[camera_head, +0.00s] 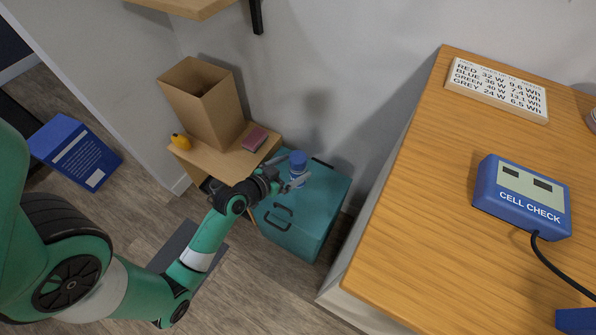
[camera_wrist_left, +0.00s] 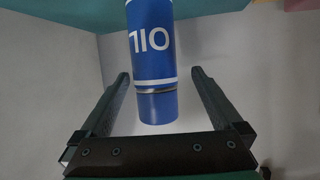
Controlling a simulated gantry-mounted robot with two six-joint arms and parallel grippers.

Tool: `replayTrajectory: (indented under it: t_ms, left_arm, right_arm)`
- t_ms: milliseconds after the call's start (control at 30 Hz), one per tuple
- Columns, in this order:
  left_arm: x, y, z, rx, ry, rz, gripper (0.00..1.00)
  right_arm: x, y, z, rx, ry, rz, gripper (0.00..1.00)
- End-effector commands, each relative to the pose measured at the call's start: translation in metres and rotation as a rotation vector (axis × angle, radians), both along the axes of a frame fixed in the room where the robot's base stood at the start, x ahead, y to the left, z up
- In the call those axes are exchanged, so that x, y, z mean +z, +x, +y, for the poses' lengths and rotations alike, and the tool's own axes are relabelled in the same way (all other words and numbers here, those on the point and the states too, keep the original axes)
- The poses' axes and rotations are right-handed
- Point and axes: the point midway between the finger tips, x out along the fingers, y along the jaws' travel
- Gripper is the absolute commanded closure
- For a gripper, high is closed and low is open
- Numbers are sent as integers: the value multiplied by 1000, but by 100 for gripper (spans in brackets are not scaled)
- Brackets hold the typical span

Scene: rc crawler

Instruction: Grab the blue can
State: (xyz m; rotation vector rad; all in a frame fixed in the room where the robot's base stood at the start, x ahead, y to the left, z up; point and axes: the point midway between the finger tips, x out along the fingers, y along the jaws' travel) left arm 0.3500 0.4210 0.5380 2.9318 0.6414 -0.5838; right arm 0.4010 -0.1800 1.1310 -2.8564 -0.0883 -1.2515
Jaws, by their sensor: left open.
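The blue can (camera_head: 298,158) stands on the teal chest (camera_head: 325,196), beside the wall. In the left wrist view the can (camera_wrist_left: 152,45) carries white "OIL" lettering that appears upside down, with white bands. My left gripper (camera_head: 291,181) is open at the near side of the can. In the left wrist view my fingers (camera_wrist_left: 160,76) are spread to either side of the can's lower part in the picture, with visible gaps between them and it. The gripper partly hides the can's base in the head view. My right gripper is not in view.
A small wooden table (camera_head: 211,164) left of the chest holds an open cardboard box (camera_head: 212,112), a yellow item (camera_head: 181,142) and a pink block (camera_head: 254,139). A wooden worktop (camera_head: 420,190) with a cell checker (camera_head: 522,196) is at the right. A blue box (camera_head: 75,150) stands at left.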

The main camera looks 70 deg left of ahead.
Motion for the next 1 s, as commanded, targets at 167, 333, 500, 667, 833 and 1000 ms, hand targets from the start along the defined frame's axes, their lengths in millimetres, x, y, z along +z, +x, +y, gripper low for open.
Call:
replayTrajectory:
  t_ms: [167, 333, 500, 667, 833, 1000]
  left_arm:
    - [-15, 25, 5, -5, 2, -2, 0]
    - [-21, 43, 13, -1, 1, -2, 0]
    - [-20, 45, 14, -1, 1, -1, 0]
    - [-20, 44, 14, -1, 1, -1, 18]
    - [-20, 44, 14, -1, 1, -1, 49]
    - [-20, 44, 14, -1, 1, -1, 79]
  right_arm:
    - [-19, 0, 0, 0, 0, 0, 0]
    - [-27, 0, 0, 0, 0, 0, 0]
    - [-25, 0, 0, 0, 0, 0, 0]
    - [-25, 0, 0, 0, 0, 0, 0]
    - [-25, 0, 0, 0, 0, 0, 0]
    - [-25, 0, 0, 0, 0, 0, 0]
